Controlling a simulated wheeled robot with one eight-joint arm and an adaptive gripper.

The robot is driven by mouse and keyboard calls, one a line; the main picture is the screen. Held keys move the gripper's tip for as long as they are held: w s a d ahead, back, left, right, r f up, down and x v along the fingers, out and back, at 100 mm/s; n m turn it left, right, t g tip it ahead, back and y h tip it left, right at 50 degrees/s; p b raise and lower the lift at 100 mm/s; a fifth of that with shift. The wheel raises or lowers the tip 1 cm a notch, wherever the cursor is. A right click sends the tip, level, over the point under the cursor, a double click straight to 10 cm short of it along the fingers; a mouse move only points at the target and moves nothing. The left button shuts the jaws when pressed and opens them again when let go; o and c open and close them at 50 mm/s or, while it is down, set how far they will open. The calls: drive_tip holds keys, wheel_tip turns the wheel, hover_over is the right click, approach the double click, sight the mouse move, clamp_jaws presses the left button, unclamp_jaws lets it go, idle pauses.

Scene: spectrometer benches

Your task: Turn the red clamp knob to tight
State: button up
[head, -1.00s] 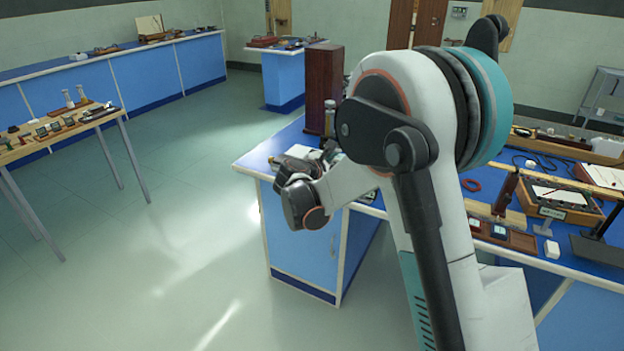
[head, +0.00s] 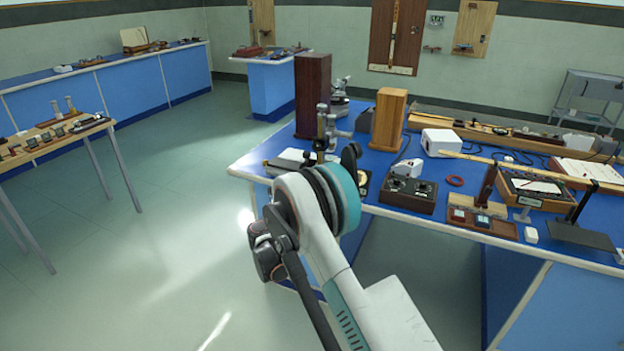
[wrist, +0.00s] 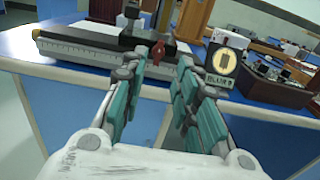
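The red clamp knob (wrist: 157,53) is a small dark red, winged piece in the wrist view. It sits at the front of a grey and black instrument base (wrist: 95,38) near the bench's front edge. My gripper (wrist: 164,62) is open, with its teal-padded fingers apart. The knob appears between the fingertips, closer to the left one. I cannot tell whether either finger touches it. In the head view my arm hides the gripper and the knob.
The blue bench (head: 390,165) carries a dark wooden box (head: 313,95), a light wooden box (head: 388,120) and a dark control box (head: 407,194). A round-dial device (wrist: 222,65) stands right of my fingers.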

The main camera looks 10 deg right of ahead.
drive_tip(key=b+x, duration=0.3)
drive_tip(key=x, duration=0.7)
drive_tip(key=shift+w+d, duration=0.2)
drive_tip(key=shift+w, duration=0.1)
drive_tip(key=shift+c, duration=0.3)
clamp_jaws()
